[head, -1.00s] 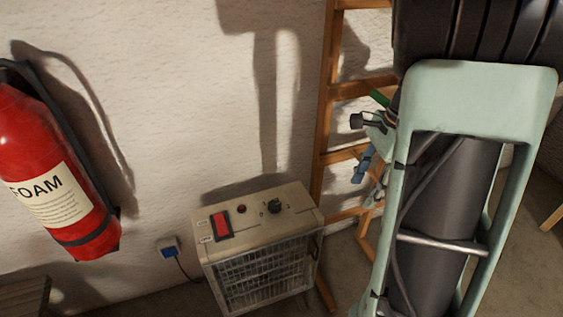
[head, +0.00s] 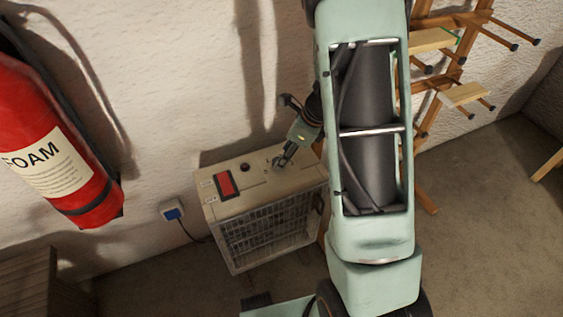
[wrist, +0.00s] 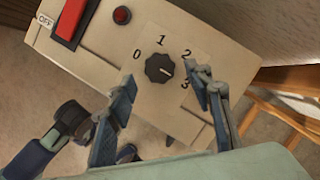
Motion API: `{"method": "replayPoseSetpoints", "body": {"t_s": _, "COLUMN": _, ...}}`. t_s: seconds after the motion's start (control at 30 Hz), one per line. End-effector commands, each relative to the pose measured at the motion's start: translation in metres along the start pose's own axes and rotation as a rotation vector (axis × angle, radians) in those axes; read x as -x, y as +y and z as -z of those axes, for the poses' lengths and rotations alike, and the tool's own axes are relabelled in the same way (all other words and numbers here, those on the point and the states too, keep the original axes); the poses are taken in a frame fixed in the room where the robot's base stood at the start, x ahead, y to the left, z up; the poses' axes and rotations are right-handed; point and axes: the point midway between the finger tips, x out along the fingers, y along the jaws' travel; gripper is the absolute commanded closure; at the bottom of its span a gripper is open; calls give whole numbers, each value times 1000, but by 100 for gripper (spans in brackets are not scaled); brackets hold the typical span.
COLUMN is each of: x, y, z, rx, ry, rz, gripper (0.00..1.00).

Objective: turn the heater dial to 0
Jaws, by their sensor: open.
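The beige heater (head: 225,207) stands on the floor against the wall. Its black dial (wrist: 159,68) shows clearly in the wrist view, with 0, 1, 2 and 3 printed around it. A pale mark on the dial points right, toward the side of 2 and 3; I cannot tell exactly which. My gripper (wrist: 161,77) is open, with one blue finger on each side of the dial, near 0 on the left and 2 and 3 on the right. Contact is not clear. In the head view my gripper (head: 283,160) is over the heater's top and largely hides the dial.
A red switch (head: 225,184) and a small red lamp (head: 245,167) sit left of the dial. A red extinguisher (head: 40,150) hangs at the left, near a plugged socket (head: 172,210). A wooden rack (head: 440,85) stands behind my arm.

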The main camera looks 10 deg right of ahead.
Motion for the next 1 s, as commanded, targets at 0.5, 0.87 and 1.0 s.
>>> {"method": "replayPoseSetpoints", "body": {"t_s": 0.5, "x": -28, "y": 0, "z": 0, "rx": 2, "ry": 0, "rz": 0, "gripper": 53}}
{"method": "replayPoseSetpoints", "body": {"t_s": 0.87, "x": -28, "y": 0, "z": 0, "rx": 2, "ry": 0, "rz": 0, "gripper": 87}}
{"method": "replayPoseSetpoints", "body": {"t_s": 1.0, "x": -28, "y": 0, "z": 0, "rx": 3, "ry": 0, "rz": 0, "gripper": 95}}
